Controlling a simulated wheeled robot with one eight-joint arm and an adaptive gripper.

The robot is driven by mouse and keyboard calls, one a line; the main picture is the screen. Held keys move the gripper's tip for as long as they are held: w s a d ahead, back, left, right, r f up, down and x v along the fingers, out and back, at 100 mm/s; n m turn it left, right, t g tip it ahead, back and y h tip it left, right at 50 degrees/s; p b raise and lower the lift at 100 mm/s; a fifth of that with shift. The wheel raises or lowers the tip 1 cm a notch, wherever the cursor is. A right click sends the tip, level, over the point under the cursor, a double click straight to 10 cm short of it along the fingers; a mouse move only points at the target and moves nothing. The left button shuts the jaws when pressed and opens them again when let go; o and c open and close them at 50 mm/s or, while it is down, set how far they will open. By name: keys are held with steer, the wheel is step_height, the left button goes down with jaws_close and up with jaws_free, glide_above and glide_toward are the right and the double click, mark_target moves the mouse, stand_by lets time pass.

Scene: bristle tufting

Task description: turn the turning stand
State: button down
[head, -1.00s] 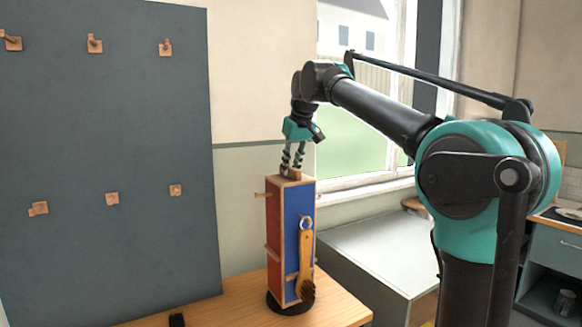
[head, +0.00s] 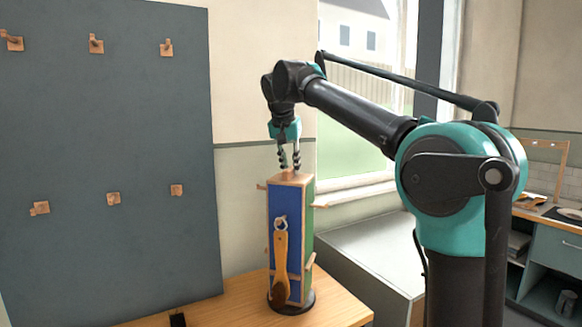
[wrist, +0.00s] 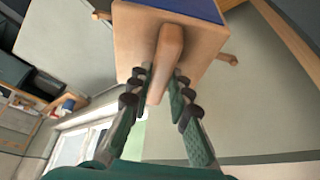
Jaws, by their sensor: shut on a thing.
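The turning stand (head: 290,210) is a tall wooden-edged block on a round black base (head: 304,303), upright on the table. Its blue face is turned to the front and its green face shows at the right. A wooden-handled brush (head: 281,255) with brown bristles hangs from a ring on the blue face. My gripper (head: 290,167) points down at the top of the stand. In the wrist view its fingers (wrist: 160,82) are shut on the wooden handle (wrist: 170,45) on the stand's top. The stand's other faces are hidden.
A dark wall board (head: 105,130) with several wooden pegs stands behind on the left. Pegs stick out from the stand's sides.

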steer(key=m+h, duration=0.1)
steer(key=m, duration=0.3)
steer(key=shift+a+m+g+h, duration=0.15)
steer(key=shift+m+g+h, duration=0.15)
steer(key=shift+h, duration=0.1)
steer(key=shift+w+m+g+h, duration=0.1)
steer(key=shift+m+g+h, duration=0.4)
steer(key=shift+m, duration=1.4)
steer(key=c, duration=1.4)
jaws_free()
steer(key=v, duration=0.7)
steer(key=shift+r, duration=0.25)
steer(key=shift+a, duration=0.1)
